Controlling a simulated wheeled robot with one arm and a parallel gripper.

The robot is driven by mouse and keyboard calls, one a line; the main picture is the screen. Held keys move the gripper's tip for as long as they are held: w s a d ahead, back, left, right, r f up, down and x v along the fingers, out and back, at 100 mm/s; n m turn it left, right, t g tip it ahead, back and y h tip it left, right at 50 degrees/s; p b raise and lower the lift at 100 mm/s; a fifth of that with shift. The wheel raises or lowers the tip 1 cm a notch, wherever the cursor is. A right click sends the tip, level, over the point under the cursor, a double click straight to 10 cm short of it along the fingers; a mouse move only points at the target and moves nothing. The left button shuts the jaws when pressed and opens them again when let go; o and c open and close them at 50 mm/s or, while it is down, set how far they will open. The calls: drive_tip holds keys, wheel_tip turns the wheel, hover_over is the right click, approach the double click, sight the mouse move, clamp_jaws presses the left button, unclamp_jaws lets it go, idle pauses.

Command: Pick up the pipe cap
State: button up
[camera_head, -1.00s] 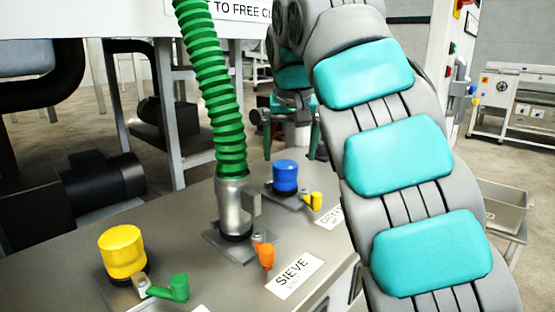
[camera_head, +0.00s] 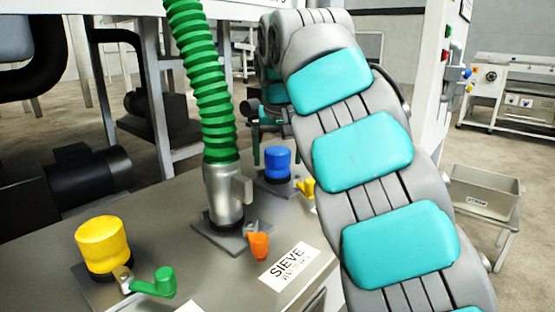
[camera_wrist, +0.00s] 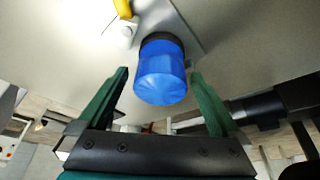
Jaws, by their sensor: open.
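A blue cap (camera_head: 278,163) sits on a pipe stub on the grey counter, behind the green hose. In the wrist view the blue cap (camera_wrist: 161,72) lies between and just beyond the two dark green fingers of my gripper (camera_wrist: 160,73). The fingers are open, with a gap visible on each side of the cap, and hold nothing. A yellow cap (camera_head: 103,245) sits on another stub at the front left of the counter. In the head view my arm partly hides the gripper.
A green corrugated hose (camera_head: 205,90) rises from a metal fitting (camera_head: 224,190) left of the blue cap. Yellow (camera_head: 307,187), orange (camera_head: 259,245) and green (camera_head: 165,282) valve handles stick out nearby. A SIEVE label (camera_head: 290,267) lies in front. A grey bin (camera_head: 485,190) stands right.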

sight(281, 153)
drive_tip(key=shift+f, duration=0.2)
drive_tip(key=c, duration=1.4)
drive_tip(key=shift+o, duration=0.2)
drive_tip(key=shift+r, duration=0.15)
drive_tip(key=shift+r+p, duration=0.4)
drive_tip(key=shift+r, duration=1.25)
drive_tip(key=shift+s+d+r+b, duration=0.1)
drive_tip(key=shift+s+d+b, duration=0.2)
drive_tip(key=shift+s, duration=0.4)
drive_tip(key=shift+s+d+b, duration=0.15)
drive_tip(key=shift+s+b, duration=0.15)
drive_tip(key=shift+s, duration=0.35)
drive_tip(key=s+d+r+b, duration=0.1)
drive_tip(key=s+d, duration=0.3)
drive_tip(key=s, duration=0.8)
drive_tip(key=shift+d+r+b, duration=0.15)
drive_tip(key=shift+d+b, duration=0.2)
drive_tip(key=shift+b, duration=0.1)
drive_tip(key=shift+s+r, duration=0.1)
drive_tip(key=shift+r+p, duration=0.6)
drive_tip(key=shift+r, duration=0.05)
